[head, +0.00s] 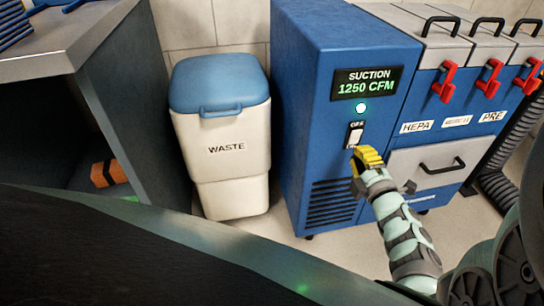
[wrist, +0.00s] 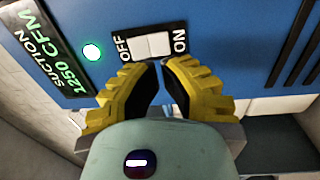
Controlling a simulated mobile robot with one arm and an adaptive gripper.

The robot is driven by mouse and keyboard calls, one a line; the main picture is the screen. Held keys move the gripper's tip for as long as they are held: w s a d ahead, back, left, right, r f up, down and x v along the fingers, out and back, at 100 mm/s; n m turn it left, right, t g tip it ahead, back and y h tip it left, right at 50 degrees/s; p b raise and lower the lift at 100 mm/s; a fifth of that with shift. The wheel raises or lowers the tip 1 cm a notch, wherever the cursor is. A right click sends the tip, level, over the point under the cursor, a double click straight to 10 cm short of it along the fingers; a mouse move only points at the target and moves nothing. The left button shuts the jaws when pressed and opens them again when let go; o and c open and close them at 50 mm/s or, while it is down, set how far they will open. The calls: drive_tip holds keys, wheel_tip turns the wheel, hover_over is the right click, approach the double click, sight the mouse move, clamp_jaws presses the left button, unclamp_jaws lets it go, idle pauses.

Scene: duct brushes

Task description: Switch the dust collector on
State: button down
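The dust collector (head: 330,100) is a blue cabinet right of centre in the head view. Its display (head: 366,83) reads "SUCTION 1250 CFM", and a round green light (head: 361,108) glows below it. The white rocker switch (head: 355,134) sits under the light, with OFF above it and ON below. The wrist view shows the switch (wrist: 153,46) with both labels clear. My gripper (wrist: 160,64) has yellow fingers brought nearly together, with a narrow gap and nothing between them. Its tips are close to the switch's ON end; I cannot tell whether they touch it.
A white waste bin (head: 226,145) with a blue lid stands left of the collector. A grey bench (head: 115,90) is at the far left. Filter drawers with red latches (head: 447,82) and a black hose (head: 498,190) are at the right.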

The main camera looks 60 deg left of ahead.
drive_tip(key=p+v, duration=0.1)
drive_tip(key=v, duration=0.9)
drive_tip(key=shift+f, duration=0.15)
